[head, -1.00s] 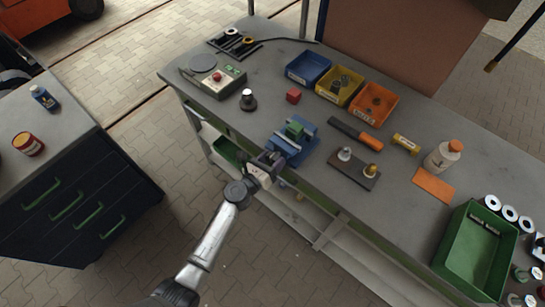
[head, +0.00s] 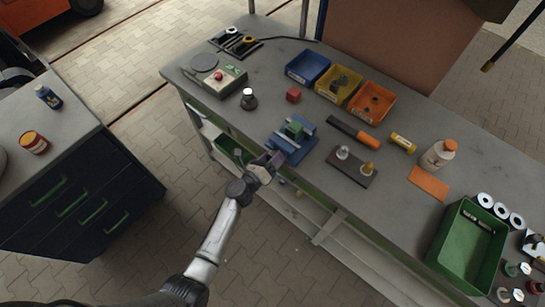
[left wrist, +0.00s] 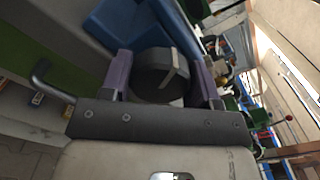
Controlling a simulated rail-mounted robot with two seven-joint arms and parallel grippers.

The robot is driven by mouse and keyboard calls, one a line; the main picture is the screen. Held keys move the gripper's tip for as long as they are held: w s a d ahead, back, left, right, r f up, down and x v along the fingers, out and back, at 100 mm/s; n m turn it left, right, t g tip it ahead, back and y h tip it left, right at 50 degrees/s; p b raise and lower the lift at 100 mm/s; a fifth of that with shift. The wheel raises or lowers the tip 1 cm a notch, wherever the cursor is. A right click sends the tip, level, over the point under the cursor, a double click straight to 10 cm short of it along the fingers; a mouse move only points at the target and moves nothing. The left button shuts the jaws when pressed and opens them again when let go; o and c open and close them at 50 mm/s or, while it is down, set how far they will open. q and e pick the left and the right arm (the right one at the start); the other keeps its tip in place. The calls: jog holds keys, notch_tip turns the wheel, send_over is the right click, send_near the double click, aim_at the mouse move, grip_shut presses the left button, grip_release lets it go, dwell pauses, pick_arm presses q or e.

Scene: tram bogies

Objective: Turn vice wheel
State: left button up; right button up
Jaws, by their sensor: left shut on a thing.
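The blue vice (head: 301,150) stands at the front edge of the workbench, with a green block (head: 294,128) in its jaws. My left gripper (head: 275,160) is at the front of the vice. In the left wrist view the dark round vice wheel (left wrist: 153,73), with a pale stripe across its face, sits between the two purple fingers of my left gripper (left wrist: 160,80). The gripper is shut on the wheel. In the head view the wheel is hidden by the gripper. My right gripper is not in view.
On the workbench (head: 235,125), a red cube (head: 293,95) and a dark weight (head: 248,99) lie behind the vice. A dark block with two knobs (head: 351,167) is to its right. Blue, yellow and orange bins (head: 372,102) stand at the back. A drawer cabinet (head: 85,185) is at left.

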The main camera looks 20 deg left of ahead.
pick_arm(q)
jog(key=o, duration=0.9)
jog(key=shift+s, duration=0.1)
jog(key=v, duration=1.3)
jog(key=shift+s+a, duration=0.15)
jog(key=shift+s, duration=0.15)
